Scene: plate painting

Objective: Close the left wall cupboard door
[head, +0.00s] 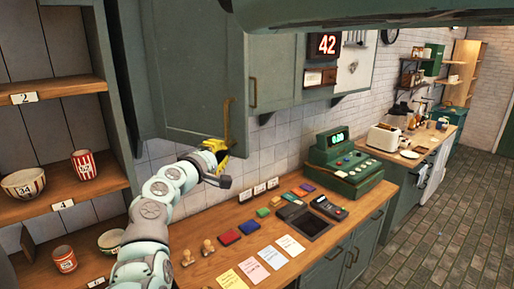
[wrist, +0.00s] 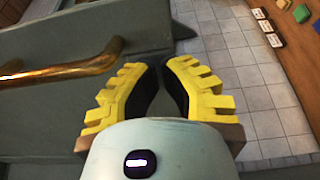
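The left wall cupboard door (head: 187,70) is a green panel at the upper left of the head view. It appears to stand partly open, its right edge out in front of the neighbouring cupboard. Its upright brass handle (head: 226,120) is near that right edge. In the wrist view the handle (wrist: 70,72) crosses the left side, over the green door face (wrist: 40,120). My gripper (head: 216,152), with yellow fingers, is just below the handle. In the wrist view my gripper (wrist: 163,80) has its fingertips nearly together, nothing seen between them, apart from the handle.
Open shelves (head: 60,88) with bowls and cups stand at the left. The wooden counter (head: 215,265) below holds stamps, coloured pads and paper cards. A green cash register (head: 343,160) stands further right. A closed green cupboard door (head: 270,75) hangs beside the left one.

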